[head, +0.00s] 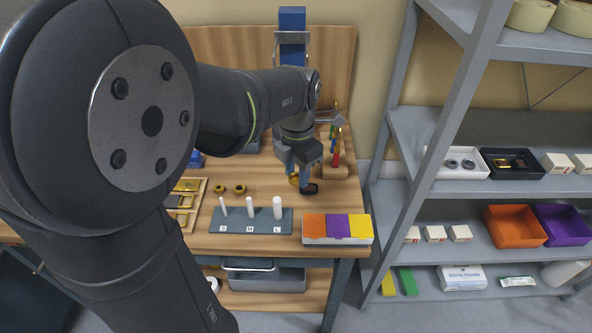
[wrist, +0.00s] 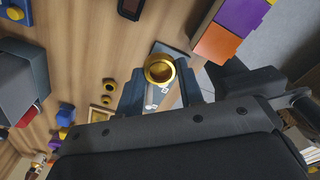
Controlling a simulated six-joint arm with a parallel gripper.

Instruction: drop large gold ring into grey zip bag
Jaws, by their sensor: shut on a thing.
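My gripper (head: 300,184) is above the wooden workbench, right of its middle. It is shut on a large gold ring (wrist: 160,70), which sits upright between the two fingertips in the wrist view. In the head view the ring (head: 293,180) shows only as a small gold patch by the fingers. I cannot make out a grey zip bag in either view.
A peg stand (head: 250,222) with three white pegs is on the bench, two smaller gold rings (head: 239,189) behind it. A box of orange, purple and yellow sections (head: 338,240) is at the front right edge. Grey shelving (head: 455,190) stands to the right.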

